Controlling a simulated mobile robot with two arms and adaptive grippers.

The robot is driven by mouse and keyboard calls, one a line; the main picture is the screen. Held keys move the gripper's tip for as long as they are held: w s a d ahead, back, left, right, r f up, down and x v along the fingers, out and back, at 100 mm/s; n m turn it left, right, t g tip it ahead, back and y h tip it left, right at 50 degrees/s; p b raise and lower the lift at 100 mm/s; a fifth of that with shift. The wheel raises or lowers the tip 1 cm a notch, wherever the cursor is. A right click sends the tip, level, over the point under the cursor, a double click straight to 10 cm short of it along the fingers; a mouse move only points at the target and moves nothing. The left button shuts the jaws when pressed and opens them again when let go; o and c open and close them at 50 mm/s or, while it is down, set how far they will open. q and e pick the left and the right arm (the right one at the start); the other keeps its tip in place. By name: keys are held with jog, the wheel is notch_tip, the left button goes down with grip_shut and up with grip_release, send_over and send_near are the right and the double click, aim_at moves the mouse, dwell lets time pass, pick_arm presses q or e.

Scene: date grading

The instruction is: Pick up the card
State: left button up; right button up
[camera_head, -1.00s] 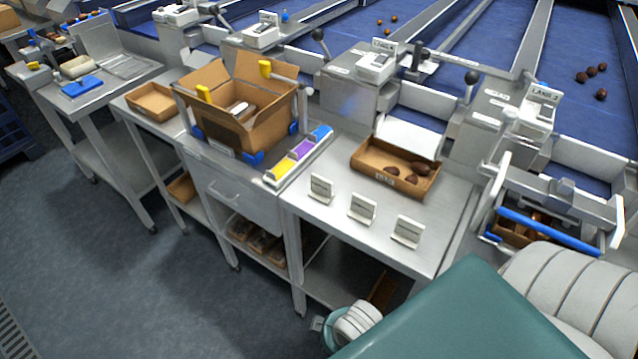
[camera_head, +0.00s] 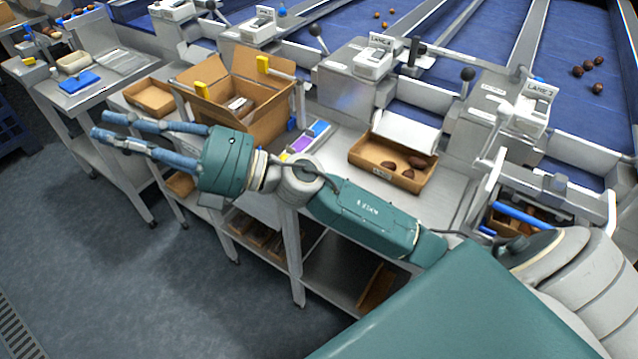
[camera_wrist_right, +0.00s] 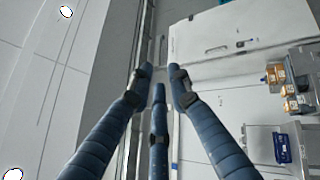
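Purple cards (camera_head: 302,143) and blue cards (camera_head: 319,129) show in a small white holder beside the open cardboard box (camera_head: 262,122); the yellow part of the holder is mostly covered by my right arm. I cannot tell which card is meant. My left gripper is not in view.
A shallow carton with dates (camera_head: 360,158) stands on the steel table (camera_head: 447,212). Lane machines with levers line the back. The floor (camera_head: 95,210) at front left is clear.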

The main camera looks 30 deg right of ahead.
jog(key=s+a+f+n+g+h, duration=0.3)
jog(key=f+n+g, duration=0.5)
jog(key=n+g, duration=0.2)
jog(key=d+f+n+h, duration=0.2)
jog(key=d+f+h, duration=0.15)
jog(key=f, duration=0.25)
jog(key=w+d+f+m+g+h, duration=0.15)
jog(key=d+h, duration=0.45)
jog(key=d, duration=1)
jog(key=w+d+f+g+h, duration=0.1)
jog(key=d+f+h, duration=0.2)
jog(key=d+h, duration=0.85)
jog(key=d+f+y, duration=0.3)
jog(key=d+f+y+p, duration=0.1)
jog(key=y, duration=0.1)
jog(key=shift+s+d+f, duration=0.15)
jog(key=shift+s+f, duration=0.1)
jog(key=shift+f, duration=0.05)
jog(key=shift+s+f, duration=0.2)
jog(key=shift+f, duration=0.35)
notch_tip(320, 180, down, 4)
jog(key=shift+s+r+p, duration=0.1)
jog(key=shift+r+p, duration=0.05)
jog(key=shift+p, duration=0.85)
jog(key=shift+f, duration=0.5)
grip_shut()
